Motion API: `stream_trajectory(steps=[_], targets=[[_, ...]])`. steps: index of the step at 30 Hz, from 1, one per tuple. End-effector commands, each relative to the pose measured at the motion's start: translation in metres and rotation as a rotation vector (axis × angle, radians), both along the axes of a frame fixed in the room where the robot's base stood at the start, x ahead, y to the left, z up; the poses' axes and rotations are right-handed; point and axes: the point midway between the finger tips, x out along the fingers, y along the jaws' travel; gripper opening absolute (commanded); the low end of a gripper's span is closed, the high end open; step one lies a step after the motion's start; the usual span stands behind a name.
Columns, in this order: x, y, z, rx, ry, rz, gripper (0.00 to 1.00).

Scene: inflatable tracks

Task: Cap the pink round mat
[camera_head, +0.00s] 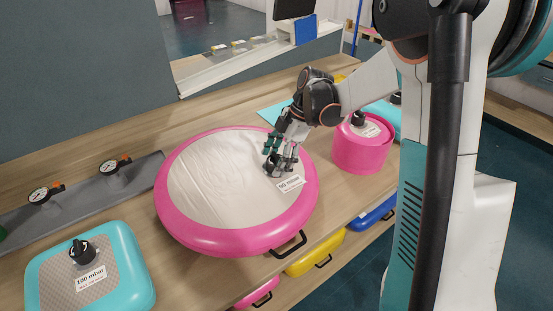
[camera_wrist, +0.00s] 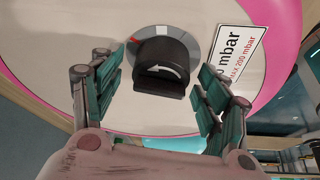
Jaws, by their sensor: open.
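The pink round mat (camera_head: 178,216) lies on the wooden bench, with a pink rim and a pale, slightly creased top. A black cap (camera_wrist: 166,68) with a white curved arrow sits on a grey ring with a red mark on the mat's top, beside a white pressure label (camera_wrist: 243,55). The label also shows in the head view (camera_head: 290,184). My gripper (camera_head: 279,160) is over the right part of the mat. In the wrist view my open fingers (camera_wrist: 163,98) stand on either side of the cap, with gaps between; I see no contact.
A turquoise square mat (camera_head: 128,262) with a black knob is at front left. A pink cylinder (camera_head: 357,155) stands right of the round mat. Gauges (camera_head: 108,168) sit on a grey rail at left. Yellow (camera_head: 316,254) and blue (camera_head: 372,216) inflatables are below the bench edge.

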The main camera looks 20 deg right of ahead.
Motion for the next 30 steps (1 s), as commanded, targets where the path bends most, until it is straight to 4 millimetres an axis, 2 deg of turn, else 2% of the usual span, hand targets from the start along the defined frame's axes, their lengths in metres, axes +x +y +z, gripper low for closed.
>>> stream_trajectory(steps=[5, 18, 24, 30], targets=[[0.000, -0.008, 0.018, 0.000, 0.000, -0.001, 0.69], [0.000, -0.042, 0.092, 0.000, 0.001, -0.001, 0.69], [0.000, -0.048, 0.106, 0.000, 0.000, 0.000, 0.69], [0.000, -0.049, 0.108, 0.000, 0.001, 0.000, 0.69]])
